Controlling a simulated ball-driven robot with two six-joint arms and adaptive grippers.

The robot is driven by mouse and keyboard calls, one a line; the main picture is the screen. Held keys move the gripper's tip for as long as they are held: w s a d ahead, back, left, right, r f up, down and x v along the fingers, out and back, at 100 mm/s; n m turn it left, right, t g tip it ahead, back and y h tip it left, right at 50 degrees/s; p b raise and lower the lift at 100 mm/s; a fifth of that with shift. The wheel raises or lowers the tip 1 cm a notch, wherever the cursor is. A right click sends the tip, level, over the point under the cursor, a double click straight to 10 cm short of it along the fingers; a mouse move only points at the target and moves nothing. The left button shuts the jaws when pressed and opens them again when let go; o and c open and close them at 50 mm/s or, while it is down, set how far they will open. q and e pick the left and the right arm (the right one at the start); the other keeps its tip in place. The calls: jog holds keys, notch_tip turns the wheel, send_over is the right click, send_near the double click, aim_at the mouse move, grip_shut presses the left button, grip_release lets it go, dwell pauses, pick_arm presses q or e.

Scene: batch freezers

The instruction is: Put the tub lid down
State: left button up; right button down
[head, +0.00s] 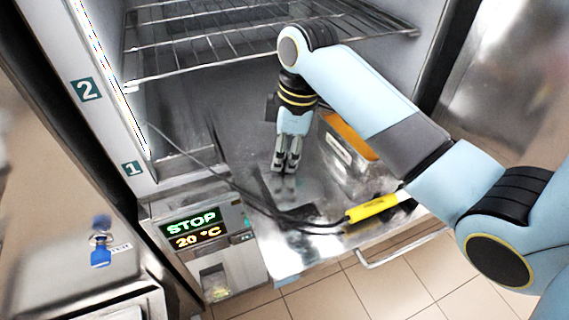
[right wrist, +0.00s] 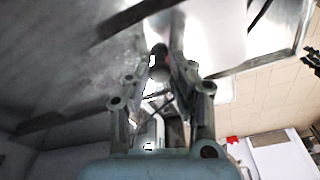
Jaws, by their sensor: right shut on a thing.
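My right gripper (head: 285,168) points straight down inside the open cabinet, low over its shiny metal floor. Its fingers are closed. In the right wrist view the gripper (right wrist: 163,62) has a small dark, knob-like part (right wrist: 159,58) between its fingertips, which I take to be the tub lid's grip. The lid's outline blends into the reflective metal, and I cannot tell whether it touches the floor. A metal tub-like box with an orange top edge (head: 348,137) stands just right of the gripper, partly behind my arm. My left gripper is not in view.
A yellow-handled probe (head: 372,207) with a dark cable lies across the front of the metal floor. A wire rack (head: 200,55) hangs above. The control panel (head: 196,230) reads STOP and 20 °C. A pull handle (head: 400,248) sticks out at the front.

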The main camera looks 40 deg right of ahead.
notch_tip(320, 180, down, 3)
jog(key=shift+r+p, duration=0.15)
jog(key=shift+p, duration=0.15)
jog(key=shift+f, duration=0.45)
jog(key=shift+f, duration=0.1)
jog(key=c, duration=1.2)
grip_release()
jog(key=shift+o, duration=0.2)
notch_tip(320, 180, up, 12)
jog(key=s+d+b, duration=0.1)
jog(key=shift+d, duration=0.3)
